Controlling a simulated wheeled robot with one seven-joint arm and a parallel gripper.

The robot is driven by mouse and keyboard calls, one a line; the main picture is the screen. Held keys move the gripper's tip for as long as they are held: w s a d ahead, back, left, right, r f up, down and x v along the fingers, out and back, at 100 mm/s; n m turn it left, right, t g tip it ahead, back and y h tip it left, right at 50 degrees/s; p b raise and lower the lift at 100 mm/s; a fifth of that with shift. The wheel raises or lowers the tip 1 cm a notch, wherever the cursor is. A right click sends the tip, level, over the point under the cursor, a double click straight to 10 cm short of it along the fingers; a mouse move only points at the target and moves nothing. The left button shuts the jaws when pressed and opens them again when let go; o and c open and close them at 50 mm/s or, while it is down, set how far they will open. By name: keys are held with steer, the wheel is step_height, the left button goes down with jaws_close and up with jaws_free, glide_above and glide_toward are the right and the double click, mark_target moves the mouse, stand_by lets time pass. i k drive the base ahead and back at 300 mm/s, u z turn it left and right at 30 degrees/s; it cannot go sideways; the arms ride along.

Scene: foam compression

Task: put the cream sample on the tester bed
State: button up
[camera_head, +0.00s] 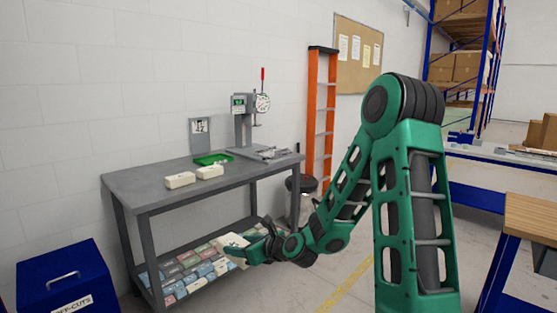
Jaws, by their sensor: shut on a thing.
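My gripper (243,247) is low in front of the grey table, near the height of its lower shelf, and is shut on a cream sample (234,240). The fingers partly hide this block. The tester (243,122) stands at the back of the table's right half, with a round dial and a small green display. Its flat grey bed (266,153) is at its foot, above and to the right of my gripper. Small details on the bed are too small to tell.
Two cream blocks (180,180) and a green tray (213,159) are on the grey table (150,178). Coloured blocks (185,272) fill the lower shelf. A blue off-cuts bin (65,280) is at left, an orange ladder (312,120) and a dark bin behind the table's right end.

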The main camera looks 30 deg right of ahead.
mark_target(273, 152)
steer(key=z, duration=0.25)
steer(key=i, duration=0.3)
steer(key=z, duration=0.7)
steer(key=i, duration=1.75)
steer(key=u, duration=0.3)
